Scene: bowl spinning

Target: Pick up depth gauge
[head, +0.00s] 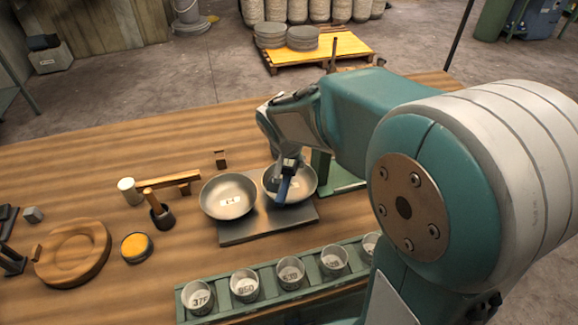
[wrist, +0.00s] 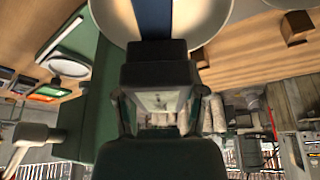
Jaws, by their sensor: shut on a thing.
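My gripper (head: 289,160) is over the right metal bowl (head: 302,190), shut on a slim blue thing with a dark upper part, which I take to be the depth gauge (head: 284,188). The blue part hangs down into or just above the bowl; I cannot tell if it touches. In the wrist view the depth gauge (wrist: 152,18) shows as a blue strip in front of the pale bowl, beyond my dark gripper (wrist: 158,65). The gripper hides part of the gauge.
A left metal bowl (head: 228,197) stands beside it on a grey plate (head: 268,222). A green rack (head: 215,290) of labelled cups runs along the front. A mallet, an orange-topped tin (head: 137,247) and a round wooden dish (head: 74,251) lie left. The table's back left is clear.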

